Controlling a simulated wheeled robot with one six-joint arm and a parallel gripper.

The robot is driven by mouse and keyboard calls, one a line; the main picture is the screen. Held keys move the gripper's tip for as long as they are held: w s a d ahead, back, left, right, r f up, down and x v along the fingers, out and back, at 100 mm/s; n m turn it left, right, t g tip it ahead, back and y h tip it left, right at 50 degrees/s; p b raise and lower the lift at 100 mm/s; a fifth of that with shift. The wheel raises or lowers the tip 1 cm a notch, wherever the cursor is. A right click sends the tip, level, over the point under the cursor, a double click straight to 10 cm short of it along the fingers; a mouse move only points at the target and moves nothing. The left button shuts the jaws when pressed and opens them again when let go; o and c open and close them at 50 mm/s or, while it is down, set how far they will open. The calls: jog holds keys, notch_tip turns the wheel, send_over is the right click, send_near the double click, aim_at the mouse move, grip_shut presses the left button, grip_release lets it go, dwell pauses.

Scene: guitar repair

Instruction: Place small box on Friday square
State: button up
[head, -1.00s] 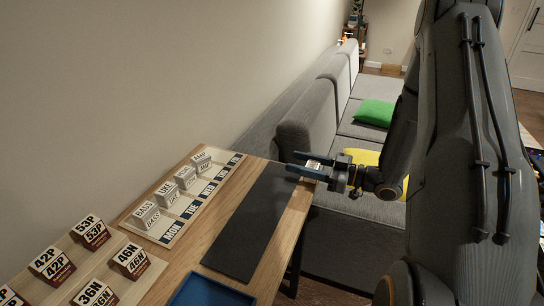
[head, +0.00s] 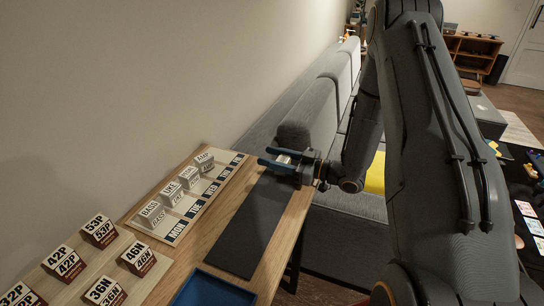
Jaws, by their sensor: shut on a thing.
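The Friday square (head: 238,158) is at the board's far end, left of the fingertips, and looks empty.
A dark mat (head: 245,225) lies right of the board. A blue tray (head: 212,290) is at the front, and several numbered blocks (head: 68,262) stand at the front left. A grey sofa (head: 325,110) stands behind the table.

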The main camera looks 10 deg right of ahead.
jog(key=shift+f, duration=0.2)
jog(key=o, duration=1.1)
jog(key=shift+c, duration=0.2)
jog(key=shift+b, duration=0.3)
